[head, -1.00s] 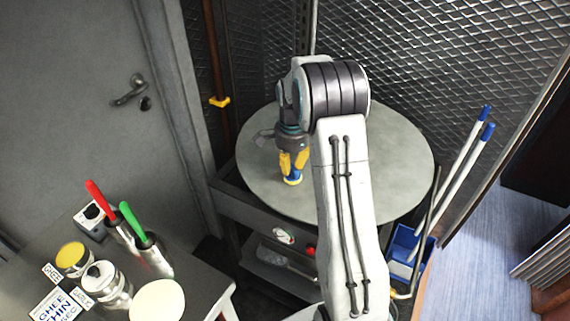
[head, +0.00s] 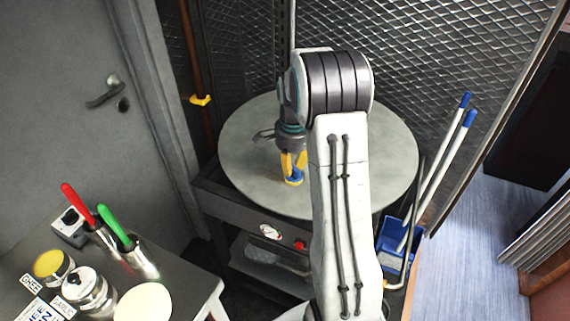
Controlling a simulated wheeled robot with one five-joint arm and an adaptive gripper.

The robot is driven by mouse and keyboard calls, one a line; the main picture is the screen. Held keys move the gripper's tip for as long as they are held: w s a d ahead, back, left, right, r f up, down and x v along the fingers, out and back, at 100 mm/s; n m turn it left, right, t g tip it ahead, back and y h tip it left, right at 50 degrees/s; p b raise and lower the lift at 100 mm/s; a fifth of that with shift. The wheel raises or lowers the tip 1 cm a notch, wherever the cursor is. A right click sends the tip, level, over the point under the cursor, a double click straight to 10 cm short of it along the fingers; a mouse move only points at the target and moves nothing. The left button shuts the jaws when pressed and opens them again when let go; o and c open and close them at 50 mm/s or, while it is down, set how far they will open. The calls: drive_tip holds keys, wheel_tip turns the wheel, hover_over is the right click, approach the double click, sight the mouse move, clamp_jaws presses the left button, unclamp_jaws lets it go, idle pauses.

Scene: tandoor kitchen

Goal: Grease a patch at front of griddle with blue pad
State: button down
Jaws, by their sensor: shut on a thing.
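The round grey griddle (head: 385,165) sits on a dark stand in the middle of the head view. My gripper (head: 292,166) points down over its front left part, with yellow fingers shut on the blue pad (head: 293,177). Only a little blue shows between and below the fingers, with a yellowish edge at the bottom. The pad is at or just above the griddle surface; I cannot tell whether it touches. My arm hides the griddle's front right middle.
A blue bin (head: 392,245) with blue-tipped poles stands right. Mesh closes off the back.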

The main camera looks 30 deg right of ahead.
drive_tip(key=shift+s+d, duration=0.2)
drive_tip(key=shift+s, duration=0.15)
drive_tip(key=shift+w+d+p, duration=0.45)
drive_tip(key=shift+w+d, duration=0.05)
drive_tip(key=shift+d, duration=0.1)
drive_tip(key=shift+w+a+p, duration=0.5)
drive_tip(key=shift+w+a, duration=0.25)
drive_tip(key=shift+w, duration=0.35)
drive_tip(key=shift+w+a+p, duration=0.45)
drive_tip(key=shift+w+a, duration=0.3)
drive_tip(key=shift+w, duration=0.3)
drive_tip(key=shift+w+a+p, duration=0.5)
drive_tip(key=shift+w+a, duration=0.25)
drive_tip(key=shift+w, duration=0.35)
drive_tip(key=shift+w+a+p, duration=0.55)
drive_tip(key=shift+w, duration=0.3)
drive_tip(key=shift+w+a+p, duration=0.5)
drive_tip(key=shift+w, duration=0.3)
drive_tip(key=shift+w, duration=0.1)
